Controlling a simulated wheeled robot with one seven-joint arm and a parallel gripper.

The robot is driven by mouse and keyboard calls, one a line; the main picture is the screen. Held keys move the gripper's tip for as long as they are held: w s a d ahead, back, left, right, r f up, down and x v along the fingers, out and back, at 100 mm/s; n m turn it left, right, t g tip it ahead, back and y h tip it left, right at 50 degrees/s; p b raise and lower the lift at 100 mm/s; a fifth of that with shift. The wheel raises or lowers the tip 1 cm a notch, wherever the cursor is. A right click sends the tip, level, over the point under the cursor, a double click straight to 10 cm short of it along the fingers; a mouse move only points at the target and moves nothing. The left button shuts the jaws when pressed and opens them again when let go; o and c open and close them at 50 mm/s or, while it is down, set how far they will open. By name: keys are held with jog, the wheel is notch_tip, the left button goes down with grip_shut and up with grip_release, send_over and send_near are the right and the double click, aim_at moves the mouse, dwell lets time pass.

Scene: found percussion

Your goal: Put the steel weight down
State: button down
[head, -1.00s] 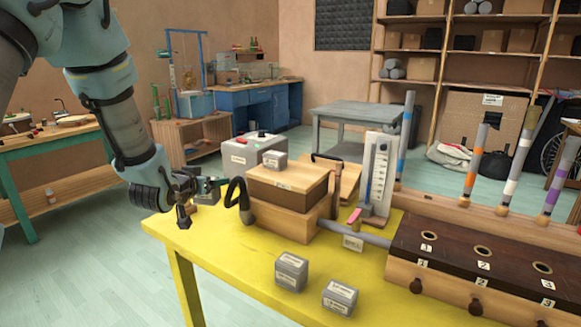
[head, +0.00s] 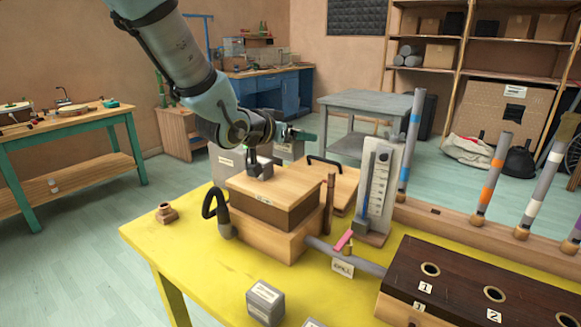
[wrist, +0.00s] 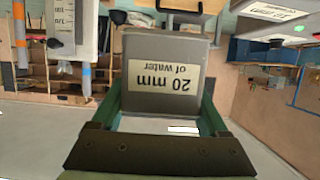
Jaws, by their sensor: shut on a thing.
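Another grey weight (head: 265,300) stands on the yellow table (head: 190,258) at the front. A gauge (head: 379,190) stands right of the box, with a dark-topped chest (head: 455,290) further right. A black hose (head: 213,205) loops at the box's left. The table's left part is mostly clear.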

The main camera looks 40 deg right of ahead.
jog(key=shift+f+p, duration=0.4)
jog(key=shift+f, duration=3.15)
jog(key=shift+f, duration=0.2)
grip_release()
jog(key=shift+r, duration=0.15)
jog(key=b+v, duration=0.2)
jog(key=v, duration=1)
jog(key=shift+w, duration=0.1)
